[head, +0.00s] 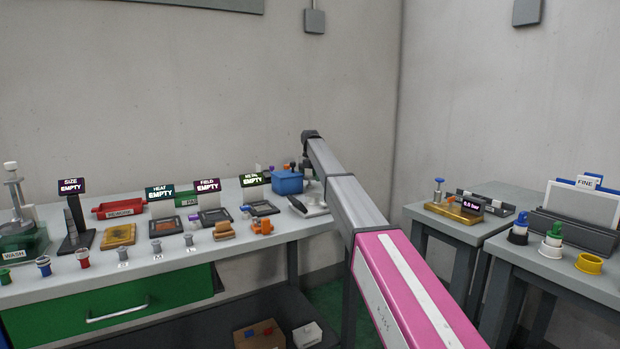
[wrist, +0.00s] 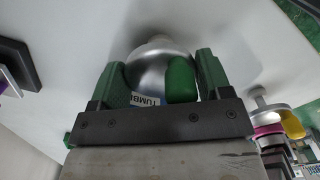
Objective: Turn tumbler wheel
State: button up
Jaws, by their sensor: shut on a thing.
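In the wrist view, the tumbler wheel (wrist: 150,68) is a rounded silver body between the two green fingers of my gripper (wrist: 162,72). A green piece (wrist: 181,80) sits on its right side, close to the right finger. A partly hidden label (wrist: 149,101) reading "TUMB..." shows low between the fingers. My gripper is shut on the wheel; the palm hides its near side. In the head view my arm reaches to the bench's far right end, beside a blue box (head: 287,182), and hides most of the tumbler.
The bench (head: 75,290) holds a red tray (head: 119,208), several small display signs, dark-framed plates and small knobbed pieces. An orange item (head: 262,227) lies near its front edge. Side tables at right hold a gold block (head: 455,211) and a yellow ring (head: 589,264).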

jog(key=m, duration=0.9)
jog(key=shift+s+m, duration=0.1)
jog(key=shift+m, duration=0.3)
jog(key=m, duration=0.4)
jog(key=shift+m, duration=0.3)
jog(key=m, duration=0.4)
jog(key=shift+s+m, duration=0.1)
jog(key=shift+m, duration=0.2)
jog(key=m, duration=0.9)
jog(key=shift+s, duration=0.1)
jog(key=m, duration=0.4)
jog(key=shift+a+m, duration=0.1)
jog(key=shift+m, duration=0.2)
jog(key=m, duration=0.4)
jog(key=shift+m, duration=0.4)
jog(key=shift+m, duration=0.3)
